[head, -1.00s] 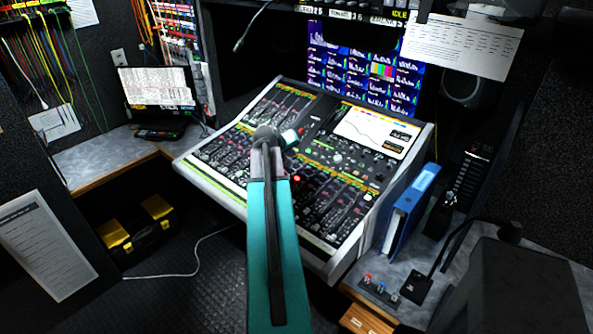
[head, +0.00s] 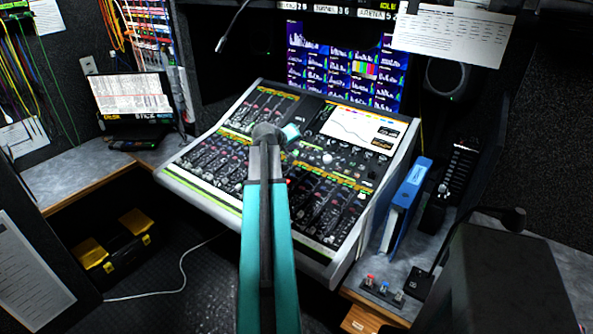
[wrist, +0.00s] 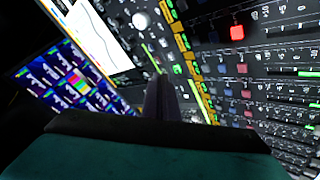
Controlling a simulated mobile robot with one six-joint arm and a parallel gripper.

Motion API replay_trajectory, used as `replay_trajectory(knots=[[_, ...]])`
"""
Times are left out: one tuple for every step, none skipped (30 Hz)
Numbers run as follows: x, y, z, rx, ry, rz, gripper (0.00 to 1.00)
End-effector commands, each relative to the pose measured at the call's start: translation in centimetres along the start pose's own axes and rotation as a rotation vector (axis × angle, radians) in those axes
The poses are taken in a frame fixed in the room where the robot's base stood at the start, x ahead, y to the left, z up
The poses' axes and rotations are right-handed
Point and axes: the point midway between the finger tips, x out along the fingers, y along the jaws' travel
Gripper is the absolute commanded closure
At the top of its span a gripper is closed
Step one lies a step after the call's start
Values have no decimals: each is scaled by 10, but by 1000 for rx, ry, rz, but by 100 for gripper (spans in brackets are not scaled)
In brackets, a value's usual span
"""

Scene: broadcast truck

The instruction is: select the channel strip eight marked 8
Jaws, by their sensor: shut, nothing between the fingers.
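The mixing console (head: 355,210) stands in the middle of the head view, with rows of channel strips, small buttons and a lit screen (head: 362,128). The channel numbers are too small to read, so I cannot tell which strip is 8. My teal arm reaches over the console and hides part of its middle. My gripper (head: 291,131) is above the console's middle, small in the head view. In the wrist view my gripper (wrist: 165,90) shows as a dark shut shape in front of the panel. Red, green and pale buttons (wrist: 237,33) show to its right.
A blue binder (head: 406,200) stands close to the console's right side. A gooseneck microphone (head: 513,218) and a small button box (head: 382,288) are at the right. A monitor wall (head: 345,65) is behind. A laptop (head: 132,100) sits on the left desk.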

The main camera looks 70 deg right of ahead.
Motion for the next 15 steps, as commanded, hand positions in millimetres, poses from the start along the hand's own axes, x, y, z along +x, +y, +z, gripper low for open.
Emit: replay_trajectory(knots=[[2,-2,2,0,0,0,100],[3,-3,2,-1,0,-1,100],[5,-5,3,-1,0,-1,100],[6,-6,4,-1,0,-1,100],[7,-7,5,-1,1,-1,100],[10,-9,7,-1,1,-1,100],[11,-10,8,-1,1,-1,100],[13,-12,10,-1,1,-1,100],[16,-14,12,-1,1,-2,100],[18,-16,13,-1,1,-2,100],[20,-17,15,-1,1,-2,100],[23,-20,17,-2,1,-2,100],[25,-21,18,-2,1,-2,100],[27,-22,20,-2,1,-2,100],[30,-24,22,-2,1,-2,100]])
